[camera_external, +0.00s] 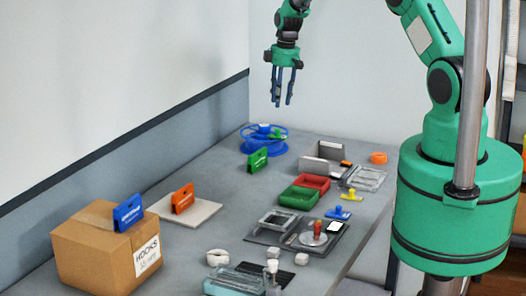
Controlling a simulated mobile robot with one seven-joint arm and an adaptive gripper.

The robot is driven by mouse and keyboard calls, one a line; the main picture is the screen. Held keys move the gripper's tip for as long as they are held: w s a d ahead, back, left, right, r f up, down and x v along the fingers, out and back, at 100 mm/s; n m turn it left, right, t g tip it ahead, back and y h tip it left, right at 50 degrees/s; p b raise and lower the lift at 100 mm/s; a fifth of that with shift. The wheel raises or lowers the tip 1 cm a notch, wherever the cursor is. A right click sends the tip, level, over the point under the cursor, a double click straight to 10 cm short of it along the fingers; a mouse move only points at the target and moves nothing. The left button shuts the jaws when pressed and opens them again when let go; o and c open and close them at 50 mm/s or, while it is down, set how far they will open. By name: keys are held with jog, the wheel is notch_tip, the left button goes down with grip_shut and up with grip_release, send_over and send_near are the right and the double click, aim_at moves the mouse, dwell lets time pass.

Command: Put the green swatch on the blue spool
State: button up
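A small upright green block with pale markings (257,160), which looks like the green swatch, stands on the grey table just in front of the blue spool (262,149). The spool lies flat near the table's back corner. Small green and blue pieces (275,133) show at the top of the spool; I cannot tell whether they are parts of it or lie on it. My gripper (282,103) hangs high above the back of the table, above and slightly right of the spool. Its fingers point down, apart, with nothing between them.
An orange block (182,198) stands on a pale board (204,212), and a blue block (128,212) stands on a cardboard box (85,258). Green (299,197) and red (313,182) trays sit mid-table. A dark tray (262,238) lies nearer. The wall borders the left.

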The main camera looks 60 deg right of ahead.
jog(key=shift+r, duration=0.4)
jog(key=shift+r, duration=0.1)
dwell(0.3)
